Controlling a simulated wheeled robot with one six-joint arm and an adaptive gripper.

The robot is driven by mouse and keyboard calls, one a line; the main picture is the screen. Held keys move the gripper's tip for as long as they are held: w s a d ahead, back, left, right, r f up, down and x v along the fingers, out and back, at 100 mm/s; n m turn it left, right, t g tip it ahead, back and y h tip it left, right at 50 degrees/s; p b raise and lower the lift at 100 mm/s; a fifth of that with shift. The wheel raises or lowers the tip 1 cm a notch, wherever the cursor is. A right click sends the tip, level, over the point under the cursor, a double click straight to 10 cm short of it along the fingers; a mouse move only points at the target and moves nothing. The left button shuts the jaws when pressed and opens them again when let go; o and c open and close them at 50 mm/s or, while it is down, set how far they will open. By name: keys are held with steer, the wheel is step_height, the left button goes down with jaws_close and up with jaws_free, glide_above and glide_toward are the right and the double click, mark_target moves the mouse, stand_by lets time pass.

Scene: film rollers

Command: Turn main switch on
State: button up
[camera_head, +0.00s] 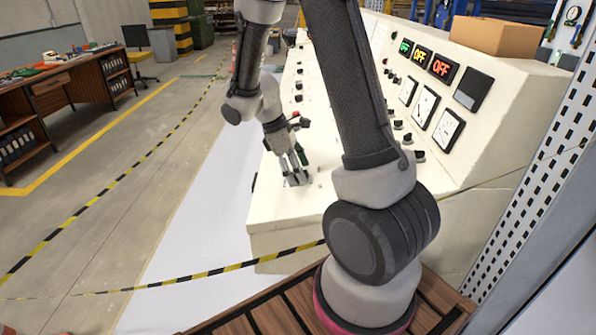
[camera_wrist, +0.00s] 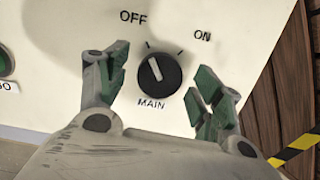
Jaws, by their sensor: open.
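The main switch (camera_wrist: 159,74) is a round black knob with a white pointer line, on a cream panel in the wrist view. The label MAIN is below it, OFF is at its upper left and ON at its upper right. The pointer tilts up and left, toward OFF. My gripper (camera_wrist: 159,87) is open, with one green-padded finger on each side of the knob and a visible gap to both. In the head view my gripper (camera_head: 297,177) is low over the near end of the control console (camera_head: 285,208); the knob cannot be made out there.
A green button (camera_wrist: 5,63) is at the wrist view's left edge. Yellow-black tape (camera_head: 230,268) runs in front. A desk (camera_head: 65,85) stands far left.

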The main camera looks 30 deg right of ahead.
steer(key=shift+s+d+f, duration=0.1)
steer(key=shift+f, duration=0.2)
steer(key=c, duration=1)
steer(key=shift+m, duration=0.3)
steer(key=m+y, duration=0.1)
steer(key=m, duration=0.5)
steer(key=shift+m, duration=0.3)
steer(key=m+y, duration=0.1)
steer(key=m, duration=0.5)
steer(key=shift+m, duration=0.4)
